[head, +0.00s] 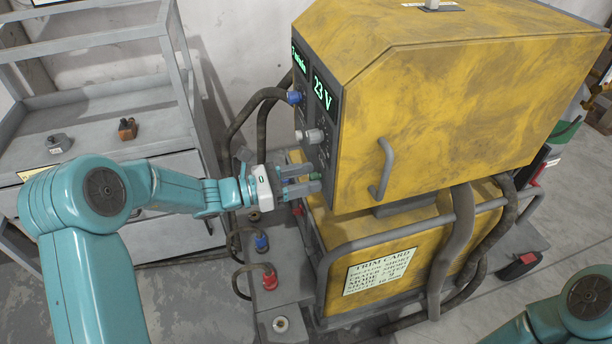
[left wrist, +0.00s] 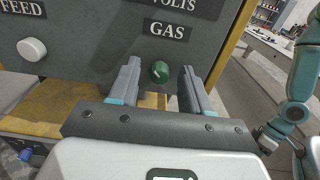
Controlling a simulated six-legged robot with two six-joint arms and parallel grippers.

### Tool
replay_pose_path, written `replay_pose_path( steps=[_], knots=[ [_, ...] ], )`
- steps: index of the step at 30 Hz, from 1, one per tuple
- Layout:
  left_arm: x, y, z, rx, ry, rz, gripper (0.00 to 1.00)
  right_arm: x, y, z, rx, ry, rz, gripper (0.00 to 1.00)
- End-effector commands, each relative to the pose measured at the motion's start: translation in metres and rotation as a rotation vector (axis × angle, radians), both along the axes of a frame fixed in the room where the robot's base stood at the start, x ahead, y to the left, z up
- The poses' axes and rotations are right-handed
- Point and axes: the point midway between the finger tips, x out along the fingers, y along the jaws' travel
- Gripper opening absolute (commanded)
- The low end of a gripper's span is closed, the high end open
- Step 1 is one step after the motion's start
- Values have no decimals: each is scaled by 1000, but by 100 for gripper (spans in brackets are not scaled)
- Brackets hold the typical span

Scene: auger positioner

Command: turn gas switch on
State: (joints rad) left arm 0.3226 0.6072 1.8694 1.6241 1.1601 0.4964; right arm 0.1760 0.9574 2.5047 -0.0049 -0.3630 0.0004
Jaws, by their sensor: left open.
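The gas switch is a round green knob (left wrist: 160,72) on a dark panel, just below the GAS label (left wrist: 167,30) in the left wrist view. My left gripper (left wrist: 161,82) is open, with one finger on each side of the knob. I cannot tell whether the fingers touch it. In the head view my left gripper (head: 312,180) is at the lower front of the yellow machine (head: 440,120), and its fingers largely cover the knob there. My right gripper does not show clearly in the head view; only part of my right arm is at the lower right.
A white FEED knob (left wrist: 32,49) is left of the green knob. The panel also has a blue connector (head: 294,98) and a 23 V display (head: 322,92). Hoses and a side handle (head: 383,170) stick out from the machine. A grey shelf cart (head: 100,100) stands at left.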

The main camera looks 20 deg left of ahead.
Motion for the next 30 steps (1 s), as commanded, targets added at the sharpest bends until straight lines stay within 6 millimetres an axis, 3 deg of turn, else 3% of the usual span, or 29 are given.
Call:
replay_pose_path(
  steps=[10, 14, 15, 23, 30],
  knots=[
    [3, -4, 0, 1, -1, -1, 48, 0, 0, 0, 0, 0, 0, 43],
    [3, -4, 0, 0, 0, -1, 6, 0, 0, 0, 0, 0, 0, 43],
    [3, -4, 0, 0, 0, -1, 0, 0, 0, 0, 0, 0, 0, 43],
    [2, -4, -1, 8, -12, -1, 0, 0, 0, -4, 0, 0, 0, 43],
    [2, -4, -5, 64, -97, 0, 0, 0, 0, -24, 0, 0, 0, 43]
  ],
)
